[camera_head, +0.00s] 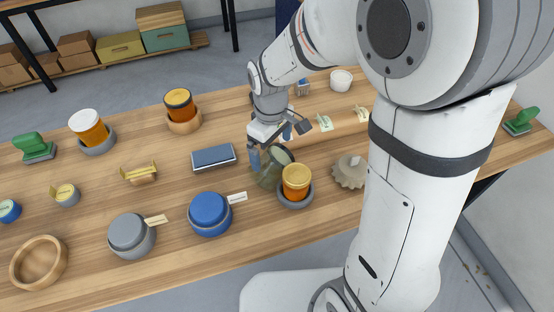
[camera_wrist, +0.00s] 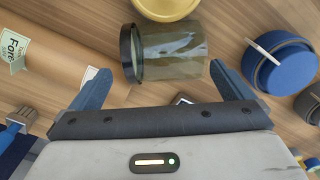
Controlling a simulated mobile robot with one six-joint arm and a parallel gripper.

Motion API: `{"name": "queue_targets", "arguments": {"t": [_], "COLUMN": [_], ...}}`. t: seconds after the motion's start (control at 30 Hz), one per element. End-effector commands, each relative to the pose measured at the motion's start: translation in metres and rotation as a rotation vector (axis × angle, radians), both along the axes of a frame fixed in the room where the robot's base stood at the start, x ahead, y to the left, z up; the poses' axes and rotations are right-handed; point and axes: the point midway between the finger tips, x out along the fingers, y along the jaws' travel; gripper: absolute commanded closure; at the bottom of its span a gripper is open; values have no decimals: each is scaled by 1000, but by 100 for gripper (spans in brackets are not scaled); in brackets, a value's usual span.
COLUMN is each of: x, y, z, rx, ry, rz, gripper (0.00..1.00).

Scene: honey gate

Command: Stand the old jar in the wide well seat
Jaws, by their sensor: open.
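A greenish, murky glass jar with a dark rim, seemingly the old jar (camera_head: 268,180), is near the middle of the table. It looks tilted or on its side, and it also shows in the wrist view (camera_wrist: 172,52). My gripper (camera_head: 270,145) is open beside it; in the wrist view its two blue fingers (camera_wrist: 160,85) are spread with the jar just beyond them. I cannot tell whether they touch it. A wide, empty round wooden seat with a hollow (camera_head: 39,280) stands at the table's lower left; I cannot confirm that it is the wide well seat.
An amber jar (camera_head: 296,184) stands in a grey seat close to the right of the old jar. A blue lidded pot (camera_head: 210,214), a grey lidded pot (camera_head: 131,235) and a dark blue flat box (camera_head: 213,157) are to the left. A scalloped disc (camera_head: 349,172) is at right.

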Motion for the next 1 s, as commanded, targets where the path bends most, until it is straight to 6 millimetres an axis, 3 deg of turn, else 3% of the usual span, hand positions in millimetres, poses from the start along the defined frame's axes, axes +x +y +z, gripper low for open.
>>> {"name": "queue_targets", "arguments": {"t": [0.1,0.33,0.6,0.93,1.0], "x": [-1,-2,-5,-5,-5], "y": [-1,-1,-2,-1,-1], "z": [-20,-37,-75,-81,-81], "rx": [-1,-2,-1,0,0], "ry": [3,3,2,-1,-1], "rz": [-1,-2,-2,-1,-1], "gripper": [0,0,0,0,6]}}
